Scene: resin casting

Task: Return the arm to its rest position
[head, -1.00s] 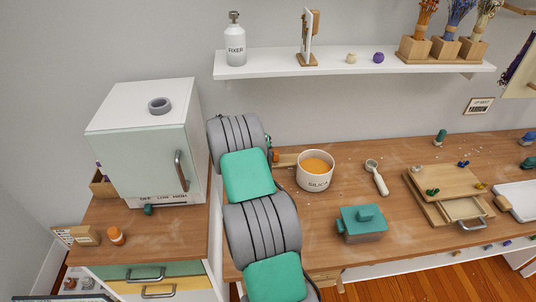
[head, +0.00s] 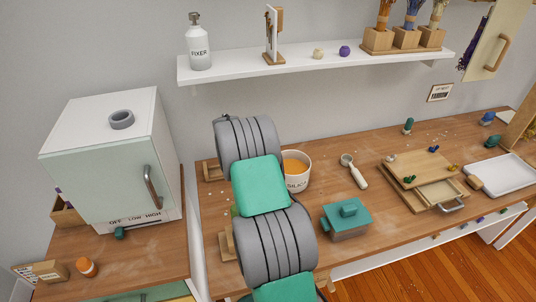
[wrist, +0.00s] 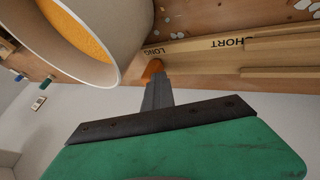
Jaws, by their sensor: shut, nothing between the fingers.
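My arm (head: 275,240), grey with green covers, rises from the bottom of the head view. It bends away over the workbench, and its end is hidden there behind its own links. In the wrist view my gripper (wrist: 156,90) shows as narrow grey fingers pressed together, with nothing held between them. A small orange piece (wrist: 152,69) shows just beyond the fingertips; I cannot tell whether they touch. The white silica tub (wrist: 110,65) with orange grains is close to the fingers. In the head view the tub (head: 298,182) is partly covered by my arm.
A wooden rack (wrist: 210,58) marked LONG and SHORT lies close by the fingers. The workbench (head: 290,215) also holds a scoop (head: 354,170), a teal-lidded box (head: 347,219) and a white tray (head: 503,175). A pale cabinet (head: 105,165) stands left; a shelf (head: 300,66) hangs above.

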